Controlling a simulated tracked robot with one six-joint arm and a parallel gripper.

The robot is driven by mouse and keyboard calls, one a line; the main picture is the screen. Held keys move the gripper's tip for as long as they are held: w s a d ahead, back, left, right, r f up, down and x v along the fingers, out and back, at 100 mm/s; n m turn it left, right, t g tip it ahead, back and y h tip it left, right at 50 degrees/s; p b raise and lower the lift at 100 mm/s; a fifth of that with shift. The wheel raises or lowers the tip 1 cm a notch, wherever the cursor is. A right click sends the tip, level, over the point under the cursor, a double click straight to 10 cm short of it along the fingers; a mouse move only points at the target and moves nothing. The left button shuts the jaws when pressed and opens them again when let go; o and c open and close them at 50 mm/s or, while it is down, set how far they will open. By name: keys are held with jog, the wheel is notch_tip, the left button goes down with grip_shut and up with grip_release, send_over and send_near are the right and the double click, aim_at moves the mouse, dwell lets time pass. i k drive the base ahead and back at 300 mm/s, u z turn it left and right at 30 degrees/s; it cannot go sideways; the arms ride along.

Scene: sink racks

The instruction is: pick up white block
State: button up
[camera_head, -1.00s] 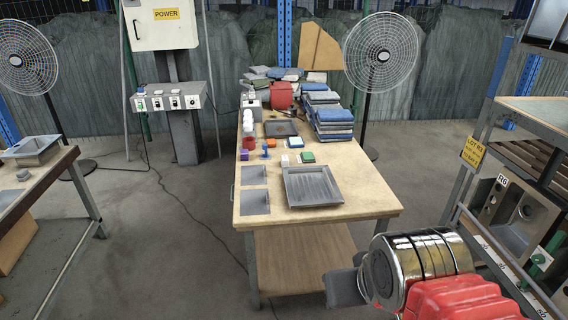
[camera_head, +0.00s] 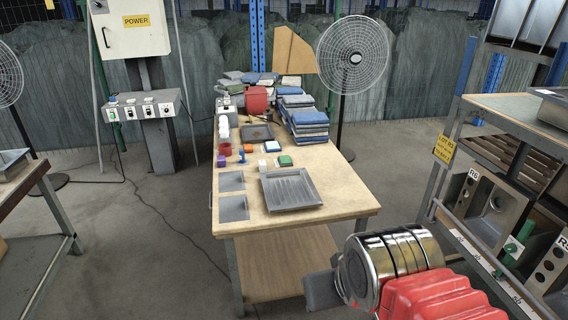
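A small white block (camera_head: 262,164) stands on the wooden table (camera_head: 345,196), just left of a green-topped block (camera_head: 285,161). It is behind the large grey metal tray (camera_head: 318,192) and in front of a blue-and-white block (camera_head: 272,146). My gripper (camera_head: 322,290) shows as a dark grey part at the lower right, at the end of my red and chrome arm. It is in front of the table, low and well apart from the white block. Its fingers are not clear enough to tell open from shut.
Purple (camera_head: 221,161) and orange (camera_head: 250,148) blocks, a red container (camera_head: 225,149) and a blue piece (camera_head: 241,156) stand nearby. Stacked blue and grey slabs (camera_head: 310,127) fill the back right of the table. A metal shelf rack (camera_head: 434,200) stands right.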

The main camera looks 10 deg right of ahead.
aim_at(262, 165)
jog(key=k, duration=0.65)
jog(key=u, duration=0.3)
jog(key=i, duration=0.5)
jog(key=u, duration=0.55)
jog(key=i, duration=0.8)
jog(key=u, duration=0.55)
jog(key=i, duration=1.95)
jog(key=z, duration=0.3)
jog(key=i, duration=0.8)
jog(key=z, duration=0.55)
